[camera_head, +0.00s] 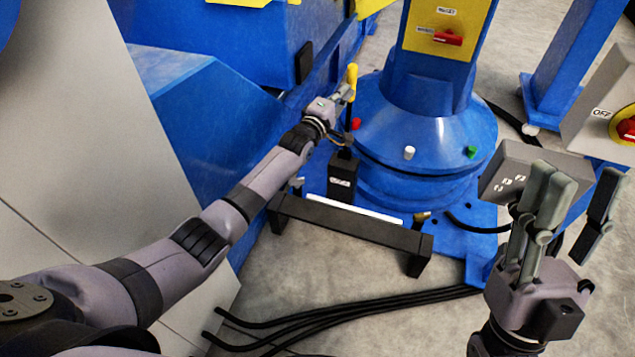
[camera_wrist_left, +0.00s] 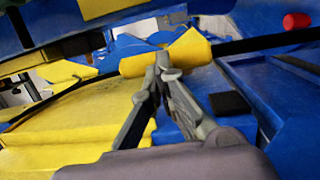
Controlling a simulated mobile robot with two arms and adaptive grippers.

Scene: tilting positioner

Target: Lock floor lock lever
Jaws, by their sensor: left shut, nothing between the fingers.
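The floor lock lever has a yellow grip (camera_head: 352,77) on a dark rod that rises from a black labelled box (camera_head: 342,178) beside the blue round base. My left gripper (camera_head: 343,94) is shut and empty, with its fingertips right at the yellow grip. In the left wrist view the yellow grip (camera_wrist_left: 190,54) lies across the closed fingertips (camera_wrist_left: 163,62); I cannot tell for sure whether they touch. My right gripper (camera_head: 580,182) is open and empty at the right, in front of a grey box.
The blue pedestal base (camera_head: 425,150) carries red, white and green knobs. A black bar stand (camera_head: 350,222) stands before it. Black cables (camera_head: 350,315) lie on the floor. A grey labelled box (camera_head: 510,175) and an OFF switch box (camera_head: 600,110) are at the right.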

